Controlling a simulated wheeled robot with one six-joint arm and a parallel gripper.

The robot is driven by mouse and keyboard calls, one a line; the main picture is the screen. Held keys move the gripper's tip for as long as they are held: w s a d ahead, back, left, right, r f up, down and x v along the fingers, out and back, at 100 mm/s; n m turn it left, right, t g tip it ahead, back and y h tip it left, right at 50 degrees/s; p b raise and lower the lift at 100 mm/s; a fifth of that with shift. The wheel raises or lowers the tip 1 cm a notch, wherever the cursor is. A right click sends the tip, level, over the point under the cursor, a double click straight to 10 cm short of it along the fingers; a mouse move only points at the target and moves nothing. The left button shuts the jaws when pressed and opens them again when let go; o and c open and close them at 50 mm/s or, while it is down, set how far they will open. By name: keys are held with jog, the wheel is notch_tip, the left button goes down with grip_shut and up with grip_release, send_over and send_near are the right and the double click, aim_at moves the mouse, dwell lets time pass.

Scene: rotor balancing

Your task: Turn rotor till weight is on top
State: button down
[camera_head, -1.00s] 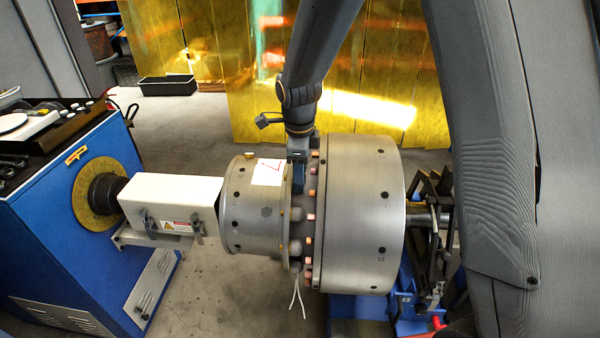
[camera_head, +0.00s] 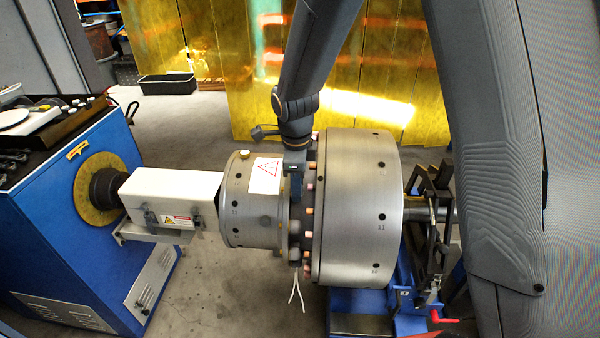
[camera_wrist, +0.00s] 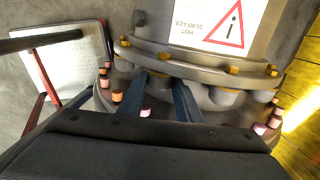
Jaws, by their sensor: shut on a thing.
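The steel rotor lies level across the stand, with a wide drum (camera_head: 350,215), a narrower drum (camera_head: 250,222) and a bolted neck between them. Orange and pink pegs ring the neck. My gripper (camera_head: 295,190) reaches down from above into the neck. In the wrist view, its two blue-grey fingers (camera_wrist: 167,98) stand on either side of a grey part of the rotor and are shut on it. A white label with a red triangle (camera_head: 266,175) is on the upper near side of the narrow drum. I cannot make out a weight for certain.
A blue machine (camera_head: 70,240) with a yellow dial drives the left end through a white-covered shaft (camera_head: 172,196). A blue stand (camera_head: 360,318) and a dark frame are at the right. Yellow curtains (camera_head: 235,80) hang behind. Two thin white strands (camera_head: 297,290) hang below the neck.

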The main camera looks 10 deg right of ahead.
jog(key=s, duration=0.1)
jog(key=s+f, duration=0.1)
jog(key=s+f+b, duration=0.1)
jog(key=shift+a, duration=0.25)
jog(key=c, duration=1.3)
grip_release()
jog(key=shift+w+f, duration=0.15)
jog(key=shift+f, duration=0.05)
jog(key=shift+a, duration=0.1)
notch_tip(320, 180, up, 8)
jog(key=s+b, duration=0.1)
jog(key=shift+s+f, duration=0.15)
jog(key=shift+a, duration=0.1)
